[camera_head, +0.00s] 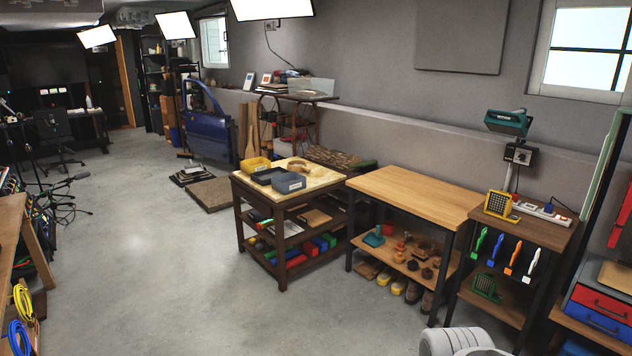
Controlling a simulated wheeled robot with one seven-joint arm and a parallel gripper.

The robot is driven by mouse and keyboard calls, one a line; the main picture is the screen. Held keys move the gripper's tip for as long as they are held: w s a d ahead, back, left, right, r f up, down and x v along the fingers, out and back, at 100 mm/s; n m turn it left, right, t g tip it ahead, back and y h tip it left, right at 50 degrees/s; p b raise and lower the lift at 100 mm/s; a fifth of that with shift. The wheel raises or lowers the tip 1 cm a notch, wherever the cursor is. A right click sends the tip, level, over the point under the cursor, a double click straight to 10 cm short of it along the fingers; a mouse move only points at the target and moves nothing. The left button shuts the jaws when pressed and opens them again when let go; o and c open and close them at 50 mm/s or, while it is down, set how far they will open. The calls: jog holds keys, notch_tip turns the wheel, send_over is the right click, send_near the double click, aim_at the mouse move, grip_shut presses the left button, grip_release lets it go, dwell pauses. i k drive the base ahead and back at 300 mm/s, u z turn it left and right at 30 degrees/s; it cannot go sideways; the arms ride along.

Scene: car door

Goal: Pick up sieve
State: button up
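A yellow-framed, sieve-like thing with a dark mesh (498,204) stands tilted on top of the small wooden shelf unit at the right. A similar green-framed thing with a mesh (485,285) is on that unit's lower shelf. I cannot tell for sure which of the two is the sieve. My gripper's fingers are not in view. Only a rounded, light grey part of my own body shows at the bottom edge, right of the middle.
The shelf unit (548,233) also bears a power strip (540,212), with coloured brushes (512,257) hanging at its front. A wooden table (415,192) and a workbench with bins (320,182) stand to its left. The grey floor (190,290) in front is clear.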

aim_at(300, 168)
jog(key=z, duration=0.15)
jog(key=i, duration=2.6)
jog(key=u, duration=0.5)
jog(key=i, duration=2.75)
jog(key=u, duration=0.7)
